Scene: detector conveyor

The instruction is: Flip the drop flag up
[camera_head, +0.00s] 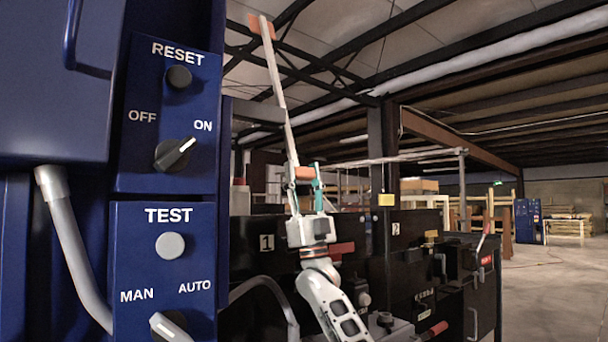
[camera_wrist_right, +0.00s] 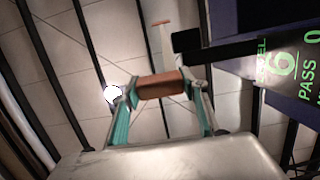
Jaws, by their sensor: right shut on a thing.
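A long pale rod with orange bands, which looks like the drop flag (camera_head: 275,75), rises steeply in the head view and leans left toward the roof. Its orange upper end (camera_head: 262,28) is high at the top. My right gripper (camera_head: 304,174) is shut on the orange lower section of this rod. In the right wrist view my right gripper (camera_wrist_right: 160,85) has its teal fingers on both sides of the orange section (camera_wrist_right: 160,84), with the pale rod (camera_wrist_right: 167,42) running away above it. My left gripper is not in view.
A blue control panel (camera_head: 130,180) with RESET and TEST controls stands close on the left, with a grey bent pipe (camera_head: 75,250). Black machine housings (camera_head: 400,260) stand behind my right arm. The right wrist view shows a dark bar (camera_wrist_right: 215,50) and a display (camera_wrist_right: 290,75) near the gripper.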

